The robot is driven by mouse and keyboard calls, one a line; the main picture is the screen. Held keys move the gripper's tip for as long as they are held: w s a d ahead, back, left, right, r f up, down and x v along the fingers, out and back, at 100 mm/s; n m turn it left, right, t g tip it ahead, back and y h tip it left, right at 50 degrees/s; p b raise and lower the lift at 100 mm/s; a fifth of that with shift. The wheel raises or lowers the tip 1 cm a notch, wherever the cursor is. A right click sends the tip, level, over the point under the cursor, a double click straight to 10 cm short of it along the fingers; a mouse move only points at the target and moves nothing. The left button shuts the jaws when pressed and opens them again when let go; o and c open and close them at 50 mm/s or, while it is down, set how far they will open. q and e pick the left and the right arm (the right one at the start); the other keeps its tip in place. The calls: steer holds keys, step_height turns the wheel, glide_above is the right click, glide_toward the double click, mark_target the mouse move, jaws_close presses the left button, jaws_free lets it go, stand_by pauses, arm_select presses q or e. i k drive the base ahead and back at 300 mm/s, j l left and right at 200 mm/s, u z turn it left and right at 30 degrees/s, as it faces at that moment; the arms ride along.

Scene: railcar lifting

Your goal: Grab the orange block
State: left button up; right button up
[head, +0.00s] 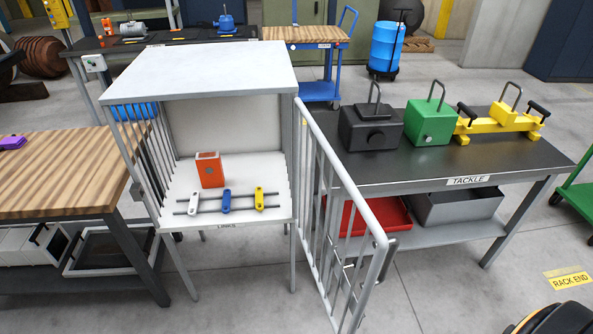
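The orange block (211,172) stands upright on the white floor of a cage-like cabinet (205,65), towards its left and middle. Its top looks hollow or recessed. In front of it, white (194,203), blue (227,202) and yellow (259,199) links sit on two dark rods. The cabinet's barred door (345,220) is swung open to the right. The cabinet's front is open, and its front edge carries a LINKS label. Neither of my grippers is in view.
Right of the door, a TACKLE table (450,165) holds black (371,126), green (431,121) and yellow (500,121) tackle pieces. A wooden bench (60,175) stands close on the left. The cabinet roof and barred sides bound the block's space. Floor in front is mostly clear.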

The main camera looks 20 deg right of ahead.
mark_target(209, 163)
steer(key=l+u, duration=0.4)
steer(key=l, duration=1.65)
